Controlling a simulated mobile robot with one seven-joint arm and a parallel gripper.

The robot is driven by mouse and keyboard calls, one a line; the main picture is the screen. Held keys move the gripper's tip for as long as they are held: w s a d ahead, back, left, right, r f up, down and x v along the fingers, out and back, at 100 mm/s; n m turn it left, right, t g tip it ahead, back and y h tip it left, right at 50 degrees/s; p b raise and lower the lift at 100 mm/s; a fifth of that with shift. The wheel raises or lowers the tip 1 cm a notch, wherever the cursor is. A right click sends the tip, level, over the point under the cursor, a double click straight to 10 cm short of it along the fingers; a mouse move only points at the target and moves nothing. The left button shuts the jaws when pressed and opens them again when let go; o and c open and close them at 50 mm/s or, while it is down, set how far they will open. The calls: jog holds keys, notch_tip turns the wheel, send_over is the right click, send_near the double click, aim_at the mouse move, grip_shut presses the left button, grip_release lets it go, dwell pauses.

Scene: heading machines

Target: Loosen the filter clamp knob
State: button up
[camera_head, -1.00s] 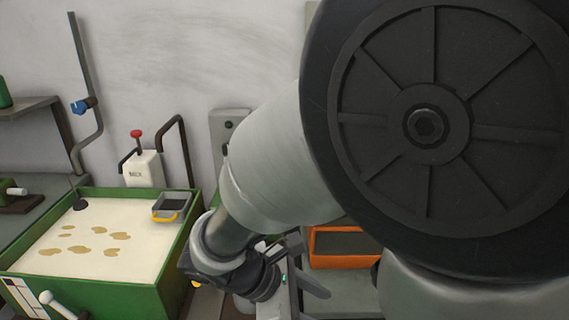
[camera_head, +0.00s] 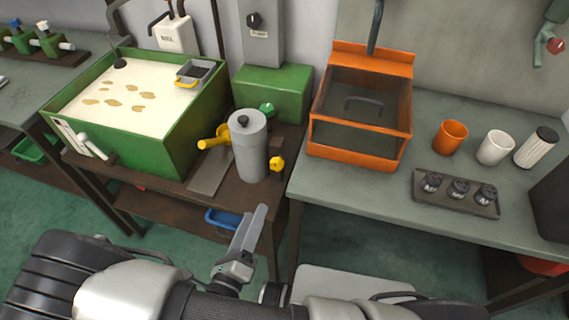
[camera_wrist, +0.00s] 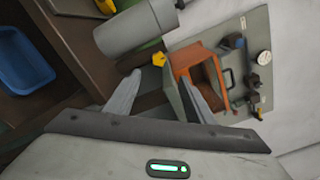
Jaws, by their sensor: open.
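The grey filter canister (camera_head: 249,150) stands upright on the dark bench, with a black knob (camera_head: 243,120) on its lid. A small yellow knob (camera_head: 277,163) sits low at its right side; I cannot tell for sure which knob is the clamp knob. In the wrist view the canister (camera_wrist: 133,31) lies sideways and the yellow knob (camera_wrist: 159,59) shows beyond my fingers. My gripper (camera_head: 251,235) is in front of and below the canister, apart from it. In the wrist view my gripper (camera_wrist: 160,94) has its two fingers spread with nothing between them.
A yellow lever (camera_head: 214,139) sticks out left of the canister. A green tank of pale liquid (camera_head: 185,122) stands further left. An orange box (camera_head: 360,155) stands on the grey table to the right. A blue bin (camera_head: 222,220) is on the shelf below.

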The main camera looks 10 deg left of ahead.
aim_at(274, 166)
jog(key=w, duration=1.1)
jog(key=w+d, duration=0.1)
jog(key=w, duration=0.5)
jog(key=shift+w+d, duration=0.1)
jog(key=shift+w, duration=0.05)
jog(key=c, duration=1.1)
